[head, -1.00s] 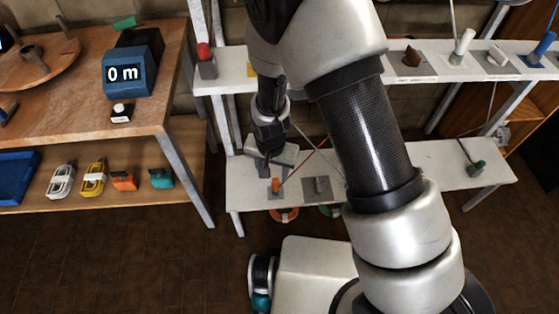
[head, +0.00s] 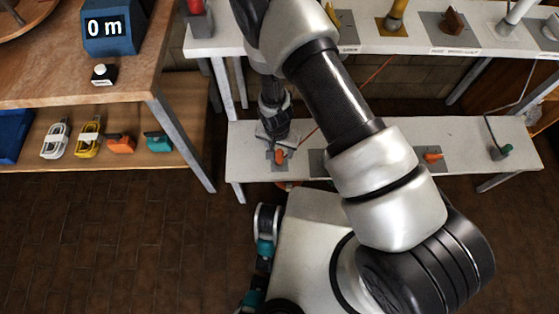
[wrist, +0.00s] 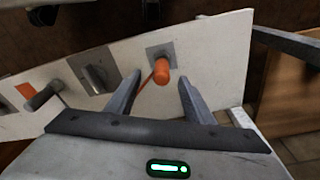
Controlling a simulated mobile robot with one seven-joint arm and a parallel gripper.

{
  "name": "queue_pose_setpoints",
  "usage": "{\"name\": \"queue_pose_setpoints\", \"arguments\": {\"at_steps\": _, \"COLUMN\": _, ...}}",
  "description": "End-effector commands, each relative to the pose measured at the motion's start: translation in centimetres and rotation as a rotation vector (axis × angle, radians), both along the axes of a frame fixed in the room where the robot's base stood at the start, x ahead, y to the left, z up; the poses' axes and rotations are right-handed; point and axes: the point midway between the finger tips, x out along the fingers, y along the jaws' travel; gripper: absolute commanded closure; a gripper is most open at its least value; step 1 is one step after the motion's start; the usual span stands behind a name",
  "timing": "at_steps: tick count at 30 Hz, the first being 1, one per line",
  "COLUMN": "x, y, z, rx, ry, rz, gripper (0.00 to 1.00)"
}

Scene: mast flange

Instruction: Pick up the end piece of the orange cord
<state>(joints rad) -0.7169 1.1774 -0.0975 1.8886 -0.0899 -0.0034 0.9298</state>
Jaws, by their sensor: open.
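The orange end piece (head: 280,157) stands on a small grey plate near the left end of the low white bench. It also shows as an orange cylinder (wrist: 161,73) near the middle of the wrist view. A thin orange cord runs from it. My gripper (head: 276,138) is just above and behind the piece in the head view. In the wrist view, its two fingers (wrist: 160,95) are apart, with the orange piece beyond and between their tips. No contact shows, and nothing is held.
The low bench (head: 243,150) carries other plates, one with another orange piece (head: 432,156) and one with a green piece (head: 506,150). An upper white shelf (head: 415,42) overhangs behind. A wooden workbench (head: 130,75) stands left. Brown floor (head: 100,240) is open at front left.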

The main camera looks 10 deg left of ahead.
Motion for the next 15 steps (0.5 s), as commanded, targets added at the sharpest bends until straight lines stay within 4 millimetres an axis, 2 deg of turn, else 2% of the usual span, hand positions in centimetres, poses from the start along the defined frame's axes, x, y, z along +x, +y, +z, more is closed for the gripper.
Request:
{"name": "queue_pose_setpoints", "arguments": {"at_steps": 1, "x": 0.1, "y": 0.0, "z": -1.0, "rx": -0.001, "ry": 0.001, "rz": 0.001, "gripper": 0.52}}
{"name": "queue_pose_setpoints", "arguments": {"at_steps": 3, "x": 0.2, "y": 0.0, "z": -1.6, "rx": 0.000, "ry": 0.000, "rz": 0.000, "gripper": 0.52}}
{"name": "queue_pose_setpoints", "arguments": {"at_steps": 8, "x": 0.3, "y": 0.0, "z": -2.5, "rx": 0.000, "ry": 0.000, "rz": -0.001, "gripper": 0.52}}
{"name": "queue_pose_setpoints", "arguments": {"at_steps": 15, "x": 0.7, "y": 0.1, "z": -6.0, "rx": -0.001, "ry": 0.001, "rz": 0.001, "gripper": 0.52}}
